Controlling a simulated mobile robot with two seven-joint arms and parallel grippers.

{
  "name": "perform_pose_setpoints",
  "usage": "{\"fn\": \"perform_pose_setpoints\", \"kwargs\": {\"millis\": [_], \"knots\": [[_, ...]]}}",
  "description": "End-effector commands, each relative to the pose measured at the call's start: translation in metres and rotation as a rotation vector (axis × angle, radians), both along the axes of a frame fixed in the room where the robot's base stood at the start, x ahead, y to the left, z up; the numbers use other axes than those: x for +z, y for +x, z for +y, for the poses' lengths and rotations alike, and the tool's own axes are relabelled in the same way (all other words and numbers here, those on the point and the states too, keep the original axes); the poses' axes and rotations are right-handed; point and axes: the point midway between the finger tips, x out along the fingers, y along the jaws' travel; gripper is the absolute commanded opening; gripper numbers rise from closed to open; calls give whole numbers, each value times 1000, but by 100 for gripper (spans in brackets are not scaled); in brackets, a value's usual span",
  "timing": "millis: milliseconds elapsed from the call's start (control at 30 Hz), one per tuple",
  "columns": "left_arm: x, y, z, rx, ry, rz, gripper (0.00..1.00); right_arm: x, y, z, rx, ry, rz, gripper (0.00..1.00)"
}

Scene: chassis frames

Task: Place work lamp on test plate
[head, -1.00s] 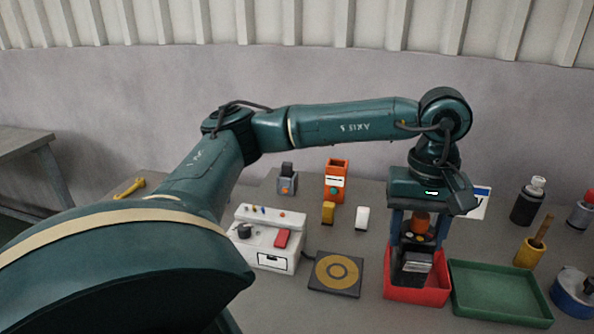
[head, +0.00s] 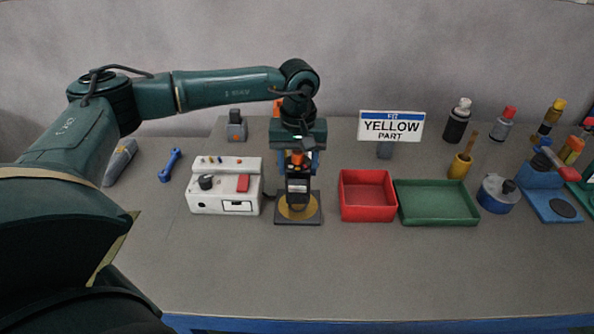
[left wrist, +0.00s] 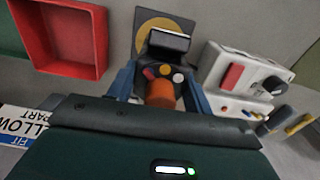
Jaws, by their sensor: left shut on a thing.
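The work lamp (head: 297,185), a dark body with an orange top, is upright between the blue fingers of my left gripper (head: 298,168). The gripper is shut on it. The test plate (head: 314,217), a dark square with a yellow ring, lies directly below the lamp. The lamp's lower end overlaps the ring; I cannot tell whether it touches. In the left wrist view the lamp (left wrist: 163,73) shows coloured buttons between the fingers, and the plate (left wrist: 143,20) is partly hidden behind it. My right gripper is not in view.
A white control box (head: 225,190) stands close left of the plate. A red bin (head: 367,212) and a green tray (head: 438,218) are to the right. A sign (head: 391,127) reading "FIT YELLOW PART" stands behind them. The front of the table (head: 350,275) is clear.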

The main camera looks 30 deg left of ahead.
Motion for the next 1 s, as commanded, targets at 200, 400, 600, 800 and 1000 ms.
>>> {"fn": "perform_pose_setpoints", "kwargs": {"millis": [200, 400, 600, 800, 1000], "knots": [[-23, 0, 0, -1, 1, -1, 19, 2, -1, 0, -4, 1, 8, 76], [-24, 0, 0, 0, 0, -1, 19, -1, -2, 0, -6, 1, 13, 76], [-28, 0, 0, 0, 0, 1, 53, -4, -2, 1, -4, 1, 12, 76], [-28, 0, 0, 0, 0, 1, 70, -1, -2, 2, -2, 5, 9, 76], [-27, 0, 0, 1, 1, 1, 72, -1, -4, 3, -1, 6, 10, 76]]}}
